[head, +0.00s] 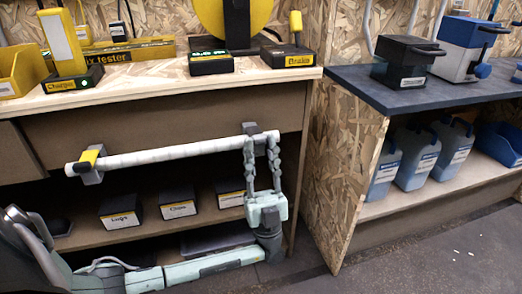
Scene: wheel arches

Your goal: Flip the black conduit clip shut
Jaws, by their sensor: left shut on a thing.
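A white conduit (180,151) runs across the front of the workbench, above the lower shelf. The black conduit clip (251,129) is at the conduit's right end, partly hidden by my gripper. A second, grey clip with a yellow part (91,158) holds the conduit's left end. My left gripper (261,143) reaches up from below at the right end, one finger on each side. It is shut on the black clip. Whether the clip's flap is open or closed is hard to tell. My right gripper is not in view.
Several labelled dark boxes (179,201) stand on the shelf behind and below the conduit. The wooden benchtop (150,84) above holds yellow and black devices. To the right, an upright chipboard panel (345,180) and a shelf with blue-grey jugs (416,158) stand. The dark floor at right is mostly clear.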

